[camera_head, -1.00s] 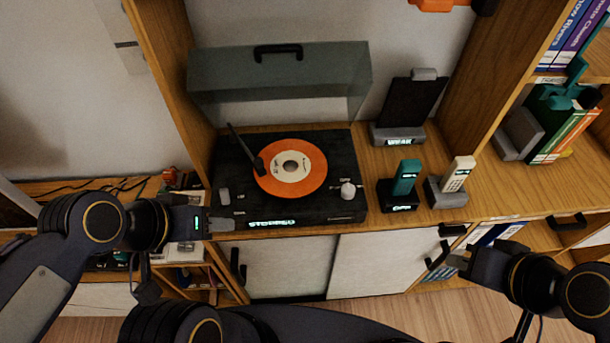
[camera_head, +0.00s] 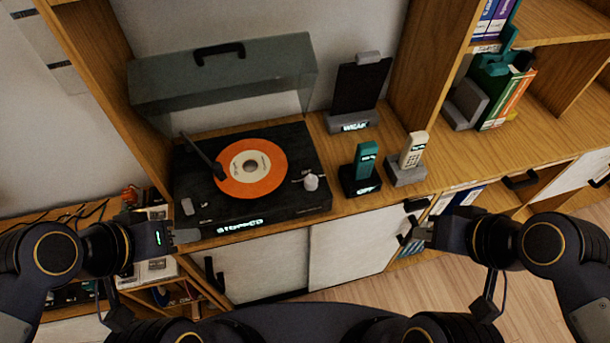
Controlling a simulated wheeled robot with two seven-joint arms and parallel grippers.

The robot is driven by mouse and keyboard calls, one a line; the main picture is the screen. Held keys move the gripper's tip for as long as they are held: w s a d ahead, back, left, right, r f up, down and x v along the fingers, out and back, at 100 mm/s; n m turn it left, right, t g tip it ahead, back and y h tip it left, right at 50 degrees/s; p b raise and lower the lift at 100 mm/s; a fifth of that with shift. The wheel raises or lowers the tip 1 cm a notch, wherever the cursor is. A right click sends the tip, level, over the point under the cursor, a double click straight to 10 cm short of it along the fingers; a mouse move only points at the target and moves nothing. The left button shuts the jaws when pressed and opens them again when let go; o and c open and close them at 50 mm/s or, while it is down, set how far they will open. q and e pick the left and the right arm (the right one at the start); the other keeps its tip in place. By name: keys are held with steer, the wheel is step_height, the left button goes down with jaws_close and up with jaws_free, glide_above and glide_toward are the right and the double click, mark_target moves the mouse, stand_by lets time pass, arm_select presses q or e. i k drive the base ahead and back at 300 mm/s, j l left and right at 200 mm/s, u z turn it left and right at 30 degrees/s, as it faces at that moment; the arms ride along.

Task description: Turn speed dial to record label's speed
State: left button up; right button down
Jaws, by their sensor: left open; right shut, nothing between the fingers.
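The black turntable (camera_head: 285,204) sits on the wooden shelf with its lid (camera_head: 225,85) raised. An orange record (camera_head: 268,184) lies on it, and its cream label (camera_head: 250,166) has print too small to read. The black tonearm (camera_head: 201,155) reaches to the record's left edge. A pale knob (camera_head: 311,183) stands at the deck's front right; its setting cannot be read. The front display (camera_head: 240,227) reads "STOPPED". My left gripper (camera_head: 188,237) is open beside the deck's front left corner. My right gripper (camera_head: 420,232) is shut and empty, right of the deck and apart from the knob.
Right of the deck stand a teal handset (camera_head: 366,160) on a black base, a cream handset (camera_head: 413,150) on a grey base, and a dark panel (camera_head: 360,88) on a stand. Cabinet doors (camera_head: 355,246) with dark handles lie below. Shelf uprights bound both sides.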

mark_target(311, 181)
steer(key=k+j+u, duration=0.15)
steer(key=u, duration=0.35)
steer(key=k+j+u, duration=0.1)
steer(key=u, duration=0.35)
steer(key=j+u, duration=0.25)
steer(key=u, duration=0.25)
steer(key=k+l+z, duration=0.1)
steer(key=z, duration=0.25)
steer(key=k+l+z, duration=0.1)
steer(key=z, duration=0.2)
steer(key=l+z, duration=0.2)
steer(key=z, duration=0.15)
steer(key=k+l, duration=0.05)
